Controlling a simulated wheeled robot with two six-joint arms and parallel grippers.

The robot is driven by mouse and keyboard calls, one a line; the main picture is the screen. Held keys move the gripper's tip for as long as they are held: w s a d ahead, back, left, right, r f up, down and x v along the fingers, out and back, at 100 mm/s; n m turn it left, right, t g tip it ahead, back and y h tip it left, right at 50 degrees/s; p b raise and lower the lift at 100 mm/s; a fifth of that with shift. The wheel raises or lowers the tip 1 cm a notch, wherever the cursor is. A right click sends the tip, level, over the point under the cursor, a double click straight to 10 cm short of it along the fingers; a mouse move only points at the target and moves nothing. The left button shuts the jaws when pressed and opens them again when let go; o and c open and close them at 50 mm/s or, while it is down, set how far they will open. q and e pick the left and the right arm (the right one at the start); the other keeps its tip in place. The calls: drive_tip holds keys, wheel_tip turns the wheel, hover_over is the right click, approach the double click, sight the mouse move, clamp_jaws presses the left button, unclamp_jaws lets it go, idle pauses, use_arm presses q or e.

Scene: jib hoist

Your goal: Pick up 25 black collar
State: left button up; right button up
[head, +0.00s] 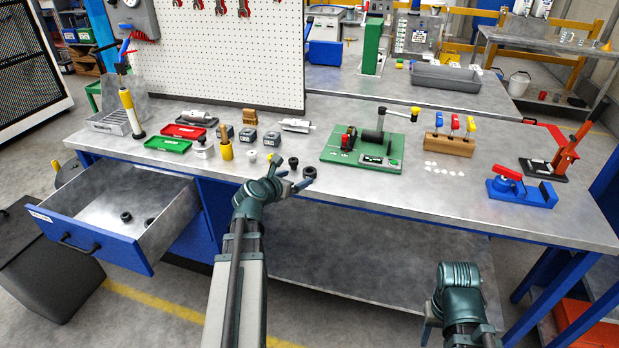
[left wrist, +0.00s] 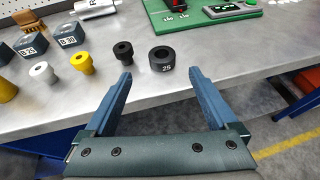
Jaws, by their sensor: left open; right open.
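The 25 black collar (left wrist: 162,60) is a short, wide black ring with "25" on its side. It stands on the bench near the front edge, and shows in the head view (head: 309,172). My left gripper (left wrist: 160,74) is open and empty, its fingers pointing at the collar. In the left wrist view the collar lies just beyond the fingertips, between their lines. In the head view my left gripper (head: 292,174) is close to it. My right gripper (head: 428,326) shows only as a sliver below the bench front, mostly hidden by my wrist.
A taller black flanged collar (left wrist: 123,52) stands left of the 25 collar, then a yellow one (left wrist: 82,62) and a white one (left wrist: 42,71). A green fixture board (head: 345,150) lies behind to the right. An open drawer (head: 130,215) juts out at left.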

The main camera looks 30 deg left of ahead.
sight(309, 171)
use_arm(q)
drive_tip(key=shift+r+b+x, duration=0.15)
drive_tip(key=shift+b+x, duration=0.35)
drive_tip(key=shift+x, duration=1.5)
drive_tip(key=shift+r+b+x, duration=0.1)
drive_tip(key=shift+b+x, duration=0.4)
drive_tip(key=shift+x, duration=1.55)
drive_tip(key=shift+d+r, duration=0.1)
drive_tip(key=shift+d, duration=0.05)
drive_tip(key=shift+c, duration=0.5)
clamp_jaws()
